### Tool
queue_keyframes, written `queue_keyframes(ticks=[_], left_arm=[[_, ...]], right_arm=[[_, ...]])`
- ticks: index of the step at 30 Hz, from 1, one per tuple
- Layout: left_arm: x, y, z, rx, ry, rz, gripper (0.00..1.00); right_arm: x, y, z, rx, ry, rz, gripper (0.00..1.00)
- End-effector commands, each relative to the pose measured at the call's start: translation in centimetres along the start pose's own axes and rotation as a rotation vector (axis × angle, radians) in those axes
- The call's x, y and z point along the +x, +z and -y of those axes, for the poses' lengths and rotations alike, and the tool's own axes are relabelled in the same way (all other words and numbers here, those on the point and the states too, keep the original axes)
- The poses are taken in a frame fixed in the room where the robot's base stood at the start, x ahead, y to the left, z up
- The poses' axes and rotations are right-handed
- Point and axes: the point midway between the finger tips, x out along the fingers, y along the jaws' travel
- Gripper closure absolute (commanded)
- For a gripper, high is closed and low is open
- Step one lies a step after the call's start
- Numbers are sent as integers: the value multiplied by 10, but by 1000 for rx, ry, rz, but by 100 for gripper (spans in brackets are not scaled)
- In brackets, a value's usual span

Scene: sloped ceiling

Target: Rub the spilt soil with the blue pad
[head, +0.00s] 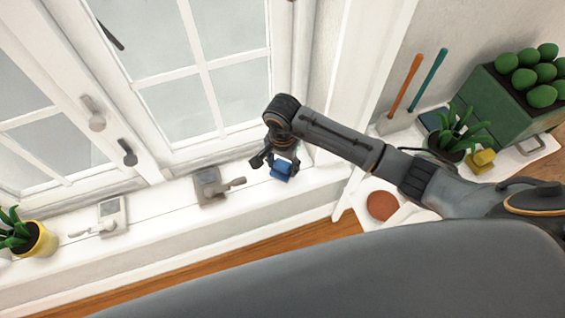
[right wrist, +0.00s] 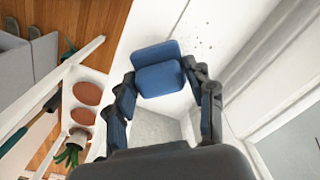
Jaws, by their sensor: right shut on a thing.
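My right gripper (head: 270,161) is shut on the blue pad (head: 283,168) over the right end of the white windowsill (head: 160,212). In the right wrist view the blue pad (right wrist: 158,68) sits between the two fingers of the right gripper (right wrist: 163,92). The spilt soil (right wrist: 204,44) shows there as small dark specks on the white surface, just beyond and to the right of the pad. I cannot tell whether the pad touches the sill. The soil cannot be made out in the head view. My left gripper is out of view.
Right, a white shelf holds a terracotta dish (head: 382,206), a yellow block (head: 481,161) and a green planter (head: 500,108).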

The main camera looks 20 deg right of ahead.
Motion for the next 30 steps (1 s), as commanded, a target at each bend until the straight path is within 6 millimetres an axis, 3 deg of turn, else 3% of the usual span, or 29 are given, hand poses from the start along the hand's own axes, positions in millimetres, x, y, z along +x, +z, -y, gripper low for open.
queue_keyframes(ticks=[30], left_arm=[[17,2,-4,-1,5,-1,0]], right_arm=[[19,0,0,1,-1,-1,92]])
